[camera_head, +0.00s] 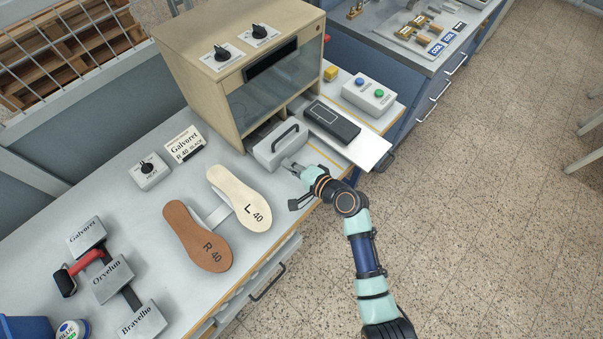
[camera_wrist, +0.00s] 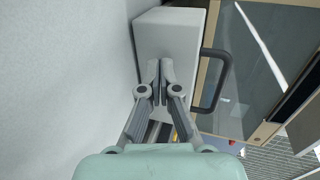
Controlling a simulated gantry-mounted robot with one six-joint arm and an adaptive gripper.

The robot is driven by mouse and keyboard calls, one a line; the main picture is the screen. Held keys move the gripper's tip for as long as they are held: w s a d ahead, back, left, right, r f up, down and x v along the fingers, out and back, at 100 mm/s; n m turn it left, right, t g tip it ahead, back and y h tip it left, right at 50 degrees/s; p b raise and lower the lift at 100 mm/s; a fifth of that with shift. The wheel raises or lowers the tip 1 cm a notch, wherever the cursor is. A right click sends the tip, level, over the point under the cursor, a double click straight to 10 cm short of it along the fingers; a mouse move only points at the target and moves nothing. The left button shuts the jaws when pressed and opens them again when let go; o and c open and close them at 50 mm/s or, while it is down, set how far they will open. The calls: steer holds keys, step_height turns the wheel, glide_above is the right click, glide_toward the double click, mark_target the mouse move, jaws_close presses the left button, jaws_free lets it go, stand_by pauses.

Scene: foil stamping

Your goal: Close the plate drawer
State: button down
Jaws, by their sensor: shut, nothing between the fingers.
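The plate drawer (camera_head: 268,158), a light grey block with a dark bar handle (camera_head: 284,139), stands out from the lower left of the beige stamping machine (camera_head: 240,60). In the wrist view the drawer (camera_wrist: 172,32) shows as a pale block, with its dark handle (camera_wrist: 226,80) to the right of my fingers. My gripper (camera_head: 290,164) is shut and empty, at the drawer's near side. In the wrist view my fingertips (camera_wrist: 160,66) overlap the drawer's pale face, clear of the handle; I cannot tell whether they touch it.
A black pad (camera_head: 332,122) lies on a white slide right of the drawer. A button box (camera_head: 369,95) stands behind it. Two insoles marked L 40 (camera_head: 238,197) and R 40 (camera_head: 196,236) lie left of my gripper. Open floor is at the right.

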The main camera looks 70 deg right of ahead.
mark_target(280, 158)
steer(key=shift+w+d, duration=0.1)
steer(key=shift+w, duration=0.25)
steer(key=w, duration=0.1)
steer(key=w+d, duration=0.1)
steer(key=w, duration=0.2)
steer(key=shift+w+d+b, duration=0.15)
steer(key=shift+d+b, duration=0.15)
steer(key=shift+b, duration=0.05)
steer(key=shift+f, duration=0.1)
steer(key=shift+s+a, duration=0.1)
steer(key=shift+s, duration=0.15)
steer(key=p+v, duration=0.1)
steer(key=v, duration=0.3)
steer(key=p+v, duration=0.1)
steer(key=v, duration=0.4)
steer(key=p+v, duration=0.1)
steer(key=v, duration=0.3)
steer(key=shift+s+a+f, duration=0.2)
steer(key=shift+s+f, duration=0.1)
steer(key=shift+s, duration=0.05)
